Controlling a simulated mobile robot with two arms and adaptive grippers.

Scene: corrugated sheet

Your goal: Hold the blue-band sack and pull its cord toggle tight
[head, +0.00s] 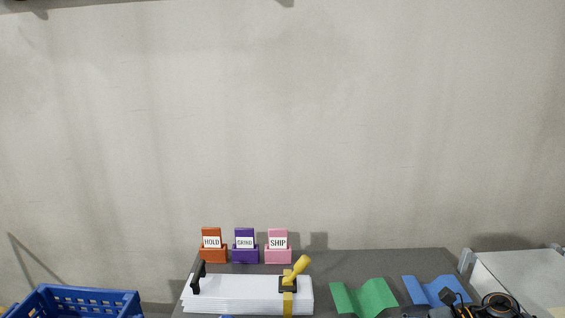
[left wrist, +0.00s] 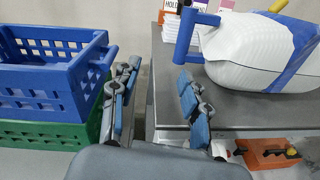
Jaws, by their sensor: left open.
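In the left wrist view, the white sack (left wrist: 235,45) with a broad blue band (left wrist: 297,66) lies on the grey table at upper right, cut off by the picture edge. A blue bar-shaped piece (left wrist: 184,38) stands at its left end; I cannot tell whether it is the cord toggle. My left gripper (left wrist: 153,78) is open and empty, its fingers beside the table's left edge. The right finger is just below the blue piece, and I cannot tell whether they touch. The sack does not show clearly in the head view.
A blue crate (left wrist: 50,80) sits on a green crate (left wrist: 45,133) left of the table. The head view shows HOLD (head: 212,254), GRIND (head: 245,256) and SHIP (head: 278,256) boxes, a clamped white stack (head: 240,290), a green sheet (head: 362,297) and a blue sheet (head: 432,290).

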